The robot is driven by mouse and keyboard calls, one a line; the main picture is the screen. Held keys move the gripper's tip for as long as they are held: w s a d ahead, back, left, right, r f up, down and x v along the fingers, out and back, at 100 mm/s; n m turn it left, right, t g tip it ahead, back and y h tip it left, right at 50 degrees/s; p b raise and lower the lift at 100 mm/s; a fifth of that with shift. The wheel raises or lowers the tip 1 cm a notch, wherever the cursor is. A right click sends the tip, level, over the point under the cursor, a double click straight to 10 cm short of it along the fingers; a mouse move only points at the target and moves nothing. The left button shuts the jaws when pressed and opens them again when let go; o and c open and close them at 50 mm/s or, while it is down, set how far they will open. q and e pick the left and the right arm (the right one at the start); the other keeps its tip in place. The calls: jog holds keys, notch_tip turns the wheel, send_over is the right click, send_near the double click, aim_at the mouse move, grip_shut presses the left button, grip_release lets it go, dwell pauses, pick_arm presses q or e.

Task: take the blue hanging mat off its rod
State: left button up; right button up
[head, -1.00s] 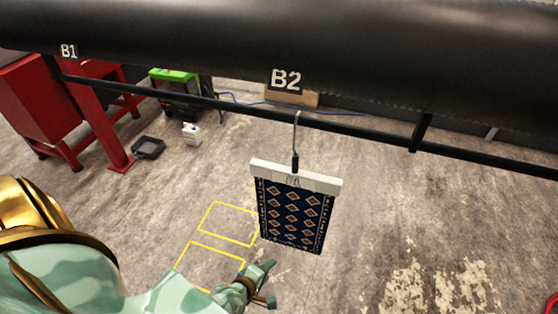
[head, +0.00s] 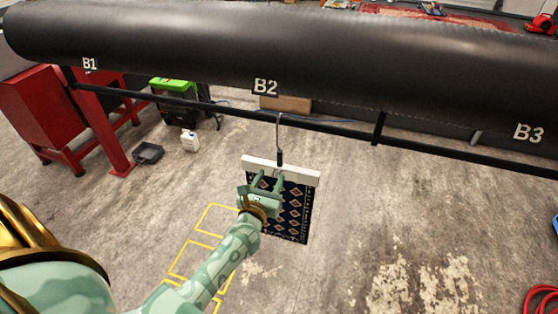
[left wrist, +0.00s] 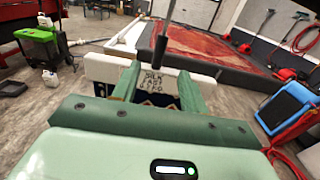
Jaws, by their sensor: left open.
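The blue mat (head: 296,215), dark blue with a diamond pattern, hangs from a white bar (head: 307,176). A thin metal hook (head: 279,128) joins the bar to the black rod (head: 340,131). My left gripper (head: 268,181) is open in front of the mat's upper left part, its fingers reaching toward the white bar. In the left wrist view the fingers (left wrist: 158,76) stand on either side of the bar's lettered middle and the dark hook stem (left wrist: 161,38). Contact cannot be told. Most of the mat is hidden there. My right gripper is not in view.
A thick black roller (head: 200,52) marked B1, B2 and B3 runs above the rod. A red cabinet (head: 50,112), a grey tray (head: 148,153) and a white jug (head: 190,141) stand at left. Yellow outlines (head: 215,219) mark the floor. Floor right of the mat is clear.

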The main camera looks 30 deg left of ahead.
aim_at(279, 149)
pick_arm(q)
jog(key=shift+b+x, duration=1.5)
jog(key=shift+x, duration=3.4)
grip_shut()
jog(key=shift+r+p, duration=2.1)
jog(key=shift+r, duration=0.15)
jog(key=shift+f, duration=0.1)
